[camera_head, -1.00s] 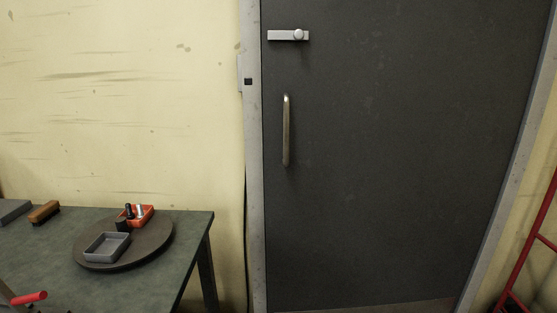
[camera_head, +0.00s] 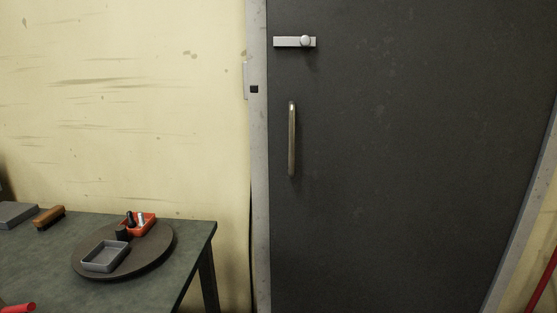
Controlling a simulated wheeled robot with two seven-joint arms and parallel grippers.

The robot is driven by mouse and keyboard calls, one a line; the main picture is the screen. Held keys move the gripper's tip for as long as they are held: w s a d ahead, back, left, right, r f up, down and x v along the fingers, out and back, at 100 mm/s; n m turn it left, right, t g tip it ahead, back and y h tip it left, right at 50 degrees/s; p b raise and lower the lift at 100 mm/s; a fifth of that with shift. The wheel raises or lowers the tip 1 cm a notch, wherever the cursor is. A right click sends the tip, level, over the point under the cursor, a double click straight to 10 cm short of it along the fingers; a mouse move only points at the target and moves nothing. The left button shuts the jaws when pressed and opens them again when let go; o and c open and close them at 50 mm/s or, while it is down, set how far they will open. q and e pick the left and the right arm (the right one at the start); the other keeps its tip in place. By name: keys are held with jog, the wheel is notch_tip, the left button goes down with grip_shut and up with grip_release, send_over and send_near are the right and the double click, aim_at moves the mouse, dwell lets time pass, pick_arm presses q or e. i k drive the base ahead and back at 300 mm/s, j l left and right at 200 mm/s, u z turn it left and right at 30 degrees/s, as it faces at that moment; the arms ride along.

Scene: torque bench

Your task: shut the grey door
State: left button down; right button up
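The dark grey door (camera_head: 410,160) fills the right half of the head view and sits in a light grey frame (camera_head: 260,200). Its left edge lies close along the frame, and no clear gap shows there; I cannot tell whether it is fully shut. A vertical metal handle (camera_head: 292,140) is near its left edge. A silver sliding bolt (camera_head: 294,42) is mounted above the handle, its left end just inside the door's left edge. Neither of my grippers is in view.
A green-topped table (camera_head: 40,270) stands at the lower left. On it are a round dark turntable (camera_head: 150,262) with a grey tray (camera_head: 105,256) and a red tray (camera_head: 149,221), and a brush (camera_head: 49,217). A red metal bar (camera_head: 543,284) shows at the lower right.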

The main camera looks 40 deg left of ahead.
aim_at(405, 144)
jog(key=i+l+u, duration=0.2)
jog(key=i+u, duration=0.15)
jog(key=i+l+u, duration=0.35)
jog(key=i+j, duration=0.05)
jog(key=i, duration=0.1)
